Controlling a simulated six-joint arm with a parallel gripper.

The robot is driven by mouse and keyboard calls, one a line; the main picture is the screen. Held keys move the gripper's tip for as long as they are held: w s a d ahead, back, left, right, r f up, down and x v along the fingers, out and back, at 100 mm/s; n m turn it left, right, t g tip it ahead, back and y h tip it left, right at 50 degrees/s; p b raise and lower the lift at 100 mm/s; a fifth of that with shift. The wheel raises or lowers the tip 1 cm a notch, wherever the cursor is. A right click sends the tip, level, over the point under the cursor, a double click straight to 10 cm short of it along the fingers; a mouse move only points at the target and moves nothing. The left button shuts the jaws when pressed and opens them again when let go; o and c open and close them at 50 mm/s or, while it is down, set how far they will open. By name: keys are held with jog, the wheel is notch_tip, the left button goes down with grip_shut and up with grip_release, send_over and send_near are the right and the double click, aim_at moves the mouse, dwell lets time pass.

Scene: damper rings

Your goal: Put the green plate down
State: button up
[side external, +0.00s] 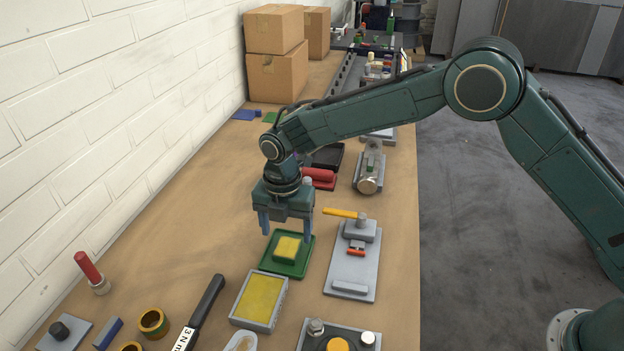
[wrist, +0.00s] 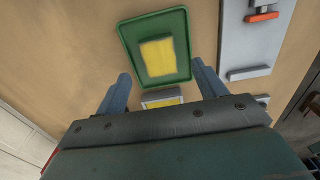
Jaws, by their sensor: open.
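The green plate (side external: 275,266) is a shallow rectangular tray with a raised rim, and it lies flat on the bench. A yellow block (side external: 287,248) sits in its middle. The wrist view also shows the green plate (wrist: 130,42) with the yellow block (wrist: 158,60) on it. My gripper (side external: 286,232) is open above the plate, its two blue fingers apart and pointing down. In the wrist view the fingers of my gripper (wrist: 160,80) appear on either side of the plate's near end. Nothing is held between them.
A grey tray with a yellow pad (side external: 258,299) stands just in front of the plate. A grey fixture with an orange-red part (side external: 352,262) and a yellow-handled hammer (side external: 345,214) are to its right. A black torque tool (side external: 205,308) lies front left. The bench (side external: 170,240) left of the plate is clear.

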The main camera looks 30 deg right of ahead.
notch_tip(320, 180, up, 9)
dwell(0.4)
jog(key=shift+r, duration=0.1)
grip_shut()
dwell(0.4)
dwell(1.2)
